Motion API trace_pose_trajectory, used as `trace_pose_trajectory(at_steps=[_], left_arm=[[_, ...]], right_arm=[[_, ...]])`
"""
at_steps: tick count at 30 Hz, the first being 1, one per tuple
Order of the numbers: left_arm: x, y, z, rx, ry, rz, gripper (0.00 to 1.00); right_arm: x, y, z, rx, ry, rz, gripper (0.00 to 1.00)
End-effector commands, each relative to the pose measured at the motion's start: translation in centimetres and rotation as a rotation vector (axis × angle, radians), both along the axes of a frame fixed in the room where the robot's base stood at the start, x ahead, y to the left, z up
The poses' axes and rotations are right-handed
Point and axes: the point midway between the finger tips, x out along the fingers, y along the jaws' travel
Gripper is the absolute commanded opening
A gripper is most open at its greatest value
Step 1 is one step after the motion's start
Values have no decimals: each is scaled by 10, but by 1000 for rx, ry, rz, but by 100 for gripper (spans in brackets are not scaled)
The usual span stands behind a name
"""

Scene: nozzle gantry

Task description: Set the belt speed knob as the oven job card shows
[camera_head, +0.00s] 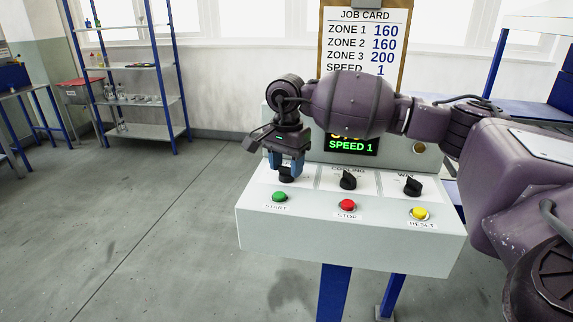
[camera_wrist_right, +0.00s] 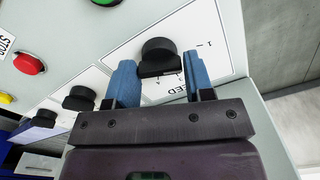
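The belt speed knob (camera_wrist_right: 158,52) is black and round with a raised grip, on a white plate whose upside-down label partly reads "EED". My right gripper (camera_wrist_right: 160,80) is open, with a blue finger on either side of the knob and a visible gap to each. In the head view the right gripper (camera_head: 286,166) points down over this knob (camera_head: 286,178), the leftmost on the panel. The job card (camera_head: 362,40) reads zones 160, 160, 200 and speed 1. The display (camera_head: 351,145) reads "SPEED 1" in green; my arm hides its upper part. My left gripper is out of view.
Two more black knobs (camera_head: 348,180) (camera_head: 413,186) sit to the right on the grey console (camera_head: 350,235). Green (camera_head: 280,197), red (camera_head: 347,205) and yellow (camera_head: 419,213) buttons line its front. A blue shelf rack (camera_head: 140,100) stands at the back left; the floor between is clear.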

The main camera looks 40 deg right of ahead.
Motion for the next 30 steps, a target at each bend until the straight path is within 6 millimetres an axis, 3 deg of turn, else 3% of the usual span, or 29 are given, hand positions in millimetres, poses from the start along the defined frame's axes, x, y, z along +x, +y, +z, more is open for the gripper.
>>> trace_pose_trajectory(at_steps=[1, 4, 16, 30], left_arm=[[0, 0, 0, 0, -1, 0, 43], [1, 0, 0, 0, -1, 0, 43], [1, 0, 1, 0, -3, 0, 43], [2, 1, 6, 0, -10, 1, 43]], right_arm=[[0, 0, 2, 0, -3, 0, 56], [0, 0, 1, 0, -2, -1, 71], [0, 0, 9, -1, -1, -1, 71], [0, 0, 87, 0, -4, -1, 71]])
